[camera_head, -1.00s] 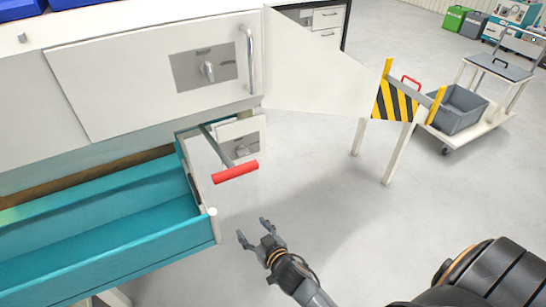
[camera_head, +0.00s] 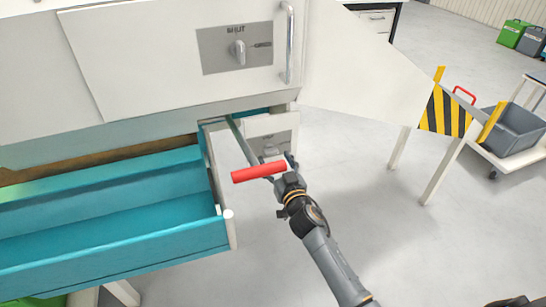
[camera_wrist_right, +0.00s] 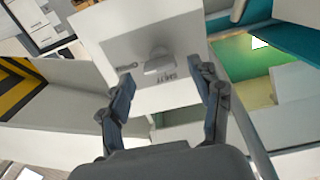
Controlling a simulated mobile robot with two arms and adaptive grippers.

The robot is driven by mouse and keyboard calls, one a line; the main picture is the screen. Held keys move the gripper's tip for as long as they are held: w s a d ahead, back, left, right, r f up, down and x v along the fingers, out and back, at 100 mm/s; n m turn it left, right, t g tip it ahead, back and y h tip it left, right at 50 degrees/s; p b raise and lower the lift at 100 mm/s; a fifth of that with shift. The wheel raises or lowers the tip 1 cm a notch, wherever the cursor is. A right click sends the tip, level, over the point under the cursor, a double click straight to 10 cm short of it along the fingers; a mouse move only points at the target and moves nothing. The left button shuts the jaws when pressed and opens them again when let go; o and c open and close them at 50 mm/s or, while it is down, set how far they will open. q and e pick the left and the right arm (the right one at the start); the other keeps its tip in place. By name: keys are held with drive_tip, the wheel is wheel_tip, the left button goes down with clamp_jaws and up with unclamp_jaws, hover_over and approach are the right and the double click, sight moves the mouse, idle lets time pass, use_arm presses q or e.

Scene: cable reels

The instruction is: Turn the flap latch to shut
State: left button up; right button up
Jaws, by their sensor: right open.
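The upper latch is a grey knob (camera_head: 238,50) on a grey plate, set in a wide white panel (camera_head: 175,45); its lever looks upright. A second, lower latch (camera_head: 271,148) sits on a small white front behind the red bar, partly hidden by my gripper. My right gripper (camera_head: 279,163) is at this lower latch, beyond the red bar. In the right wrist view the gripper (camera_wrist_right: 168,85) is open, and a latch knob (camera_wrist_right: 158,64) on a marked grey plate lies ahead between the fingers. The fingers appear apart from the knob. My left gripper is not in view.
A red bar handle (camera_head: 258,172) on a grey rod crosses close to my right gripper. An open teal drawer (camera_head: 120,245) juts out at left. A striped yellow-black plate (camera_head: 444,112) stands at right, near a cart with a grey bin (camera_head: 512,130). The floor between is clear.

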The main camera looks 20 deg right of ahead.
sight(270, 151)
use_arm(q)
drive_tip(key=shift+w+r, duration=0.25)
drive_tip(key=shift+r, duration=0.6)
use_arm(e)
drive_tip(key=shift+w, duration=1.45)
drive_tip(key=shift+c, duration=0.4)
drive_tip(key=c, duration=1.1)
